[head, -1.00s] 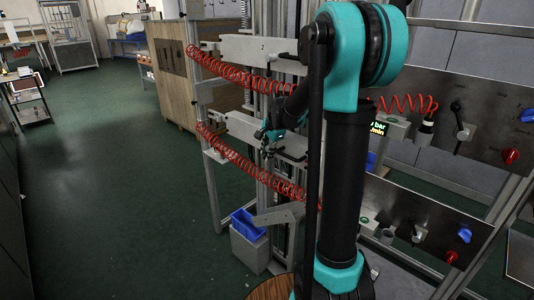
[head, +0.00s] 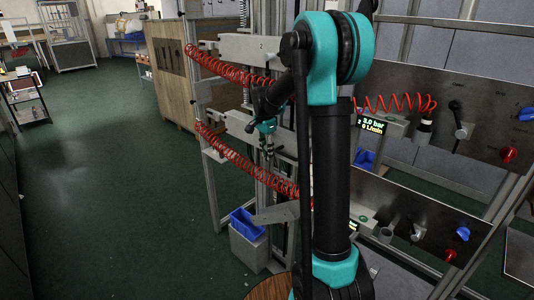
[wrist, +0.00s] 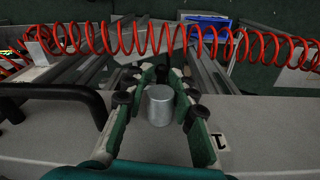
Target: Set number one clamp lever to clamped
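The clamp station marked with a number 1 label (wrist: 218,141) shows in the wrist view. A short silver cylinder (wrist: 160,106) stands up from its light grey beam (wrist: 262,125), with a small dark part just behind it. I cannot tell whether this is the lever or how it is set. My gripper (wrist: 158,88) has its green fingers on both sides of the cylinder, with gaps visible, so it looks open. In the head view my gripper (head: 267,152) points down at the lower beam (head: 238,122); the lever is too small to read there.
A red coiled hose (wrist: 165,38) runs across just beyond the fingers. A black bar handle (wrist: 60,92) is at the left of the wrist view. A blue bin (head: 246,224) stands low by the frame. The upper beam (head: 235,46) is above my gripper. Green floor is clear at left.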

